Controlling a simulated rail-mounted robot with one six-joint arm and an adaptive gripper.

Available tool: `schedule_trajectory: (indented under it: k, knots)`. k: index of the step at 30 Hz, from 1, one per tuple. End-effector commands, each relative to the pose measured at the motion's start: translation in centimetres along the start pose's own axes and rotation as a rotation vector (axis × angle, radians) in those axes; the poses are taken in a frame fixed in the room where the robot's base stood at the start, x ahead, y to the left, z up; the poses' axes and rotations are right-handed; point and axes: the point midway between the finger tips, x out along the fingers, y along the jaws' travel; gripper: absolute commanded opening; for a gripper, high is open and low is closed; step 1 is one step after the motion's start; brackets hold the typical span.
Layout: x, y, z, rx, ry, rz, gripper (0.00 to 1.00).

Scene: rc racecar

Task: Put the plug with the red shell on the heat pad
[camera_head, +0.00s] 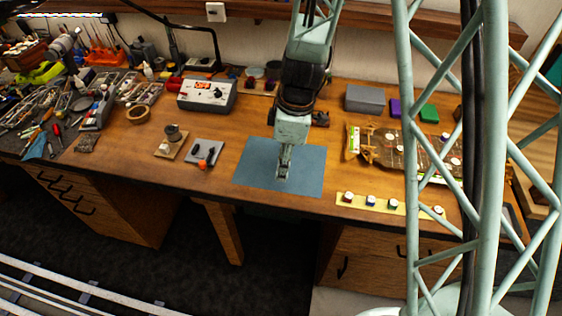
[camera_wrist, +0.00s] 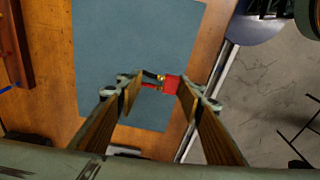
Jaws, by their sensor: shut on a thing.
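The plug with the red shell (camera_wrist: 171,85) shows in the wrist view between the two fingertips, with small gold contacts on its left side. My gripper (camera_wrist: 158,82) is shut on it. In the head view my gripper (camera_head: 284,168) points down over the flat blue pad (camera_head: 306,182), the likely heat pad, near the pad's middle. The blue pad also fills much of the wrist view (camera_wrist: 135,40) behind the plug. The plug cannot be made out in the head view. The height of the plug over the pad is hard to tell.
A small grey tray (camera_head: 212,148) with black and orange-red items lies left of the pad. A yellow strip (camera_head: 356,201) with several small round-topped items lies to the right. A digital station (camera_head: 207,95) stands behind left. The bench front edge is close to the pad.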

Motion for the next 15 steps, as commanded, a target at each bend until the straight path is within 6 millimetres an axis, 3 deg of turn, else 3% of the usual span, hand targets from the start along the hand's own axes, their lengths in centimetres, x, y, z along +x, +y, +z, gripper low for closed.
schedule_trajectory:
  k: [6, 15]
  knots:
    - [0.3, 2.5, -0.8, 0.000, 0.000, 0.000, 0.28]
    - [0.5, 3.4, -1.0, 0.001, 0.000, 0.000, 0.28]
